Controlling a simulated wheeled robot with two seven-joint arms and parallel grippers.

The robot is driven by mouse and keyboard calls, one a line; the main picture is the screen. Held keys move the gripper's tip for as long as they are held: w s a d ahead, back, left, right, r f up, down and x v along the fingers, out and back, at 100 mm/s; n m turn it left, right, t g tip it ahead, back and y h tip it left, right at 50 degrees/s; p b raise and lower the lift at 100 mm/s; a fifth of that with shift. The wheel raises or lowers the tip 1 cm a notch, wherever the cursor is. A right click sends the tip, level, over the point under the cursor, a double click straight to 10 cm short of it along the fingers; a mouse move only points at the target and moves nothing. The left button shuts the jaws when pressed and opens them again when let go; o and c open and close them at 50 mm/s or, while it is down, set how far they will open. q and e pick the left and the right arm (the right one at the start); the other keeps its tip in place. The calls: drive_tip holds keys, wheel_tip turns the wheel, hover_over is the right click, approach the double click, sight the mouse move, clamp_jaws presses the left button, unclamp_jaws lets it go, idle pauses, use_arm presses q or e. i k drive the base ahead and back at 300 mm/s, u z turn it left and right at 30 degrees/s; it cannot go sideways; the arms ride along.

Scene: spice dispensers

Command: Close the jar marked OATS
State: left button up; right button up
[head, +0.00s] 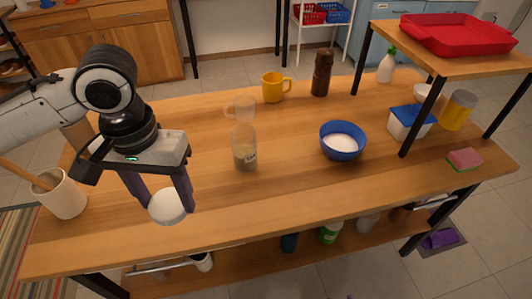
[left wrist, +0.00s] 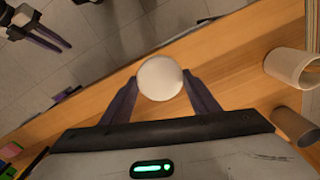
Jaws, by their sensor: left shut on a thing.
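A clear jar (head: 244,150) with pale contents and a small label stands upright near the middle of the table. The label is too small to read; no lid shows on its top. My left gripper (head: 168,204) is shut on a round white lid (head: 167,206), held at the left front of the table, left of the jar and apart from it. In the left wrist view the lid (left wrist: 160,78) sits between the two dark fingertips. My right gripper (left wrist: 50,38) shows small at the upper left of that view; its opening is unclear.
A glass mug (head: 243,108) stands just behind the jar. A yellow mug (head: 273,87), a pepper mill (head: 322,73) and a blue bowl (head: 342,141) of white stuff stand behind and right. A utensil crock (head: 63,195) is at left. The front middle of the table is clear.

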sight(243, 136)
drive_tip(key=z, duration=1.4)
drive_tip(key=k, duration=0.85)
drive_tip(key=u, duration=1.15)
drive_tip(key=i, duration=0.5)
drive_tip(key=u, duration=0.1)
